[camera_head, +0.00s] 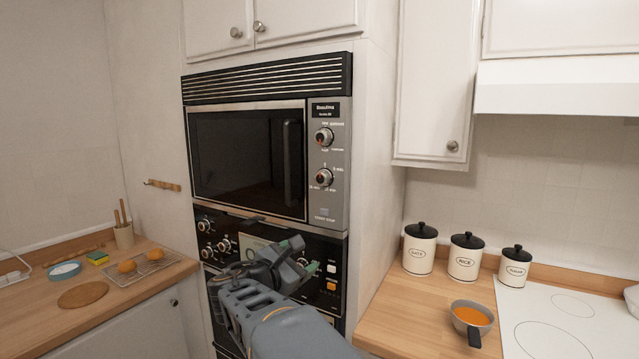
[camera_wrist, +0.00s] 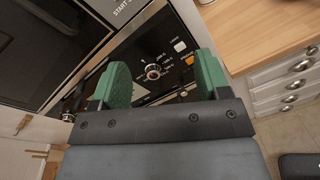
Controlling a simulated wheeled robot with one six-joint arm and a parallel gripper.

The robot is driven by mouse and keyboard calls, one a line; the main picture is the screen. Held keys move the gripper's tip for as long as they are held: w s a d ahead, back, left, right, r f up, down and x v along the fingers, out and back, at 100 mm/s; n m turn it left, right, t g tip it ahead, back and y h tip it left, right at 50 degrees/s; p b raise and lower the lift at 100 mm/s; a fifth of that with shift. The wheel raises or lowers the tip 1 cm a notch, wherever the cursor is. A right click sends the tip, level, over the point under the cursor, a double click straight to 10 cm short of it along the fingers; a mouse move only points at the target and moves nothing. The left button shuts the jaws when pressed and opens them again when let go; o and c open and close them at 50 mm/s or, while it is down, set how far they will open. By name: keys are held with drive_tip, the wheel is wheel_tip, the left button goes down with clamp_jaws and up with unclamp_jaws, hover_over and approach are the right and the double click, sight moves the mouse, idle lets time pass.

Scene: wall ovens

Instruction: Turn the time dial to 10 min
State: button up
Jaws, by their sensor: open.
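The time dial (camera_head: 324,177) is the lower of two round knobs on the grey panel at the right of the upper oven. Small min labels surround it, but its exact setting is too small to read. My gripper (camera_head: 303,260) is below it, in front of the lower oven's black panel, with nothing held. In the wrist view my gripper (camera_wrist: 162,78) is open, its green pads spread apart. A lower-oven knob (camera_wrist: 152,72) shows between the pads; I cannot tell any contact. The time dial is out of the wrist view.
The upper knob (camera_head: 324,137) is just above the time dial. The oven door handle (camera_head: 292,160) stands out left of the panel. A wooden counter (camera_head: 415,310) with canisters (camera_head: 420,249) and an orange-filled pan (camera_head: 471,318) is at right. Space before the dial is clear.

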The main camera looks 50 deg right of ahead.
sight(320, 180)
drive_tip(key=w+d+r+n+t+h+p, duration=0.1)
drive_tip(key=w+d+r+n+h, duration=0.15)
drive_tip(key=r, duration=0.25)
drive_tip(key=w+d+r+n+t+h, duration=0.1)
drive_tip(key=w+r+n+h, duration=0.15)
drive_tip(key=r+n, duration=0.2)
drive_tip(key=shift+m, duration=0.4)
drive_tip(key=p+x, duration=0.4)
drive_tip(key=x, duration=0.8)
drive_tip(key=shift+s+d+r+p, duration=0.1)
drive_tip(key=shift+s+r+p, duration=0.05)
drive_tip(key=shift+p, duration=0.15)
drive_tip(key=shift+c, duration=0.2)
drive_tip(key=c, duration=0.8)
drive_tip(key=shift+m+b, duration=0.4)
drive_tip(key=shift+b, duration=0.05)
